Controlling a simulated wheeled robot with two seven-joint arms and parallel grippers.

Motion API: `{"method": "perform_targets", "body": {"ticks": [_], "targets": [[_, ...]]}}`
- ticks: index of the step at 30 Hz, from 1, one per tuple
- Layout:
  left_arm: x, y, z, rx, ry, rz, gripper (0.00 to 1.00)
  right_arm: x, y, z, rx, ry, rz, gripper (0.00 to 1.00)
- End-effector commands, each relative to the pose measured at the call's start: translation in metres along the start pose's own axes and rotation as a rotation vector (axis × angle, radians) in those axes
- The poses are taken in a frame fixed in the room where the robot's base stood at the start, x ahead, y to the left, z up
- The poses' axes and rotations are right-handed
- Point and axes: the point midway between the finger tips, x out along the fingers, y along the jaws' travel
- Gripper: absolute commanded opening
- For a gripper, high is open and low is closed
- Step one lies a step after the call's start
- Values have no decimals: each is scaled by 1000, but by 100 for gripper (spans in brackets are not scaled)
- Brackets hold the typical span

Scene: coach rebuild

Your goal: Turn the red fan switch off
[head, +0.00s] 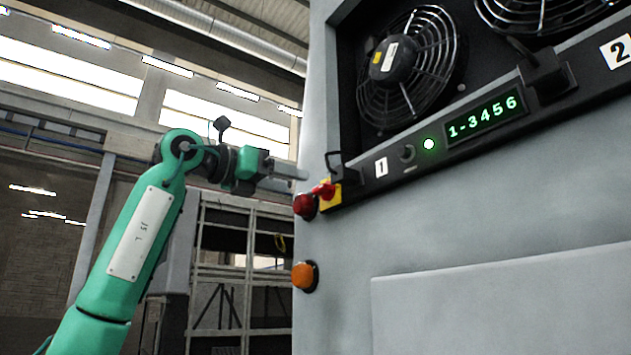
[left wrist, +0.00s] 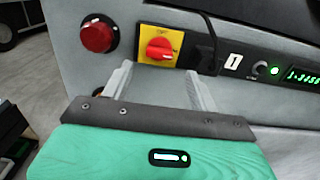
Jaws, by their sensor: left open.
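The red fan switch (head: 324,190) is a red rotary knob on a yellow square plate at the left end of the black fan panel. In the left wrist view the switch (left wrist: 160,49) faces me, with its handle lying roughly sideways; the plate's markings are too small to read. My left gripper (head: 303,174) is open and empty, its fingers pointing at the cabinet's left edge near the switch. In the left wrist view my left gripper (left wrist: 158,74) has its two fingertips apart, just below the plate, with the knob above the gap. I see no contact. My right gripper is out of view.
A round red lamp or button (head: 305,206) sits left of the switch, and an orange one (head: 304,276) lower down. A black cable loop (head: 333,163) hangs beside the switch. A small knob (head: 406,153), a lit green light (head: 429,144) and a display (head: 485,118) follow rightward.

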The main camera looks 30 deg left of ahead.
Motion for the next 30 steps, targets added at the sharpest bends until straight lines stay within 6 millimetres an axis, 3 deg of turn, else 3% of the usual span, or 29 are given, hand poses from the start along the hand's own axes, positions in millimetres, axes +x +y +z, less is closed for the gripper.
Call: {"method": "perform_targets", "body": {"ticks": [3,10,23,30], "targets": [[27,0,3,-1,3,1,60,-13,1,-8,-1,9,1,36],[60,1,2,-2,0,0,60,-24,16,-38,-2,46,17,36],[70,1,0,-2,-1,1,60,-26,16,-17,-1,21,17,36],[70,1,0,-2,-1,1,15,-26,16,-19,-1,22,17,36]]}}
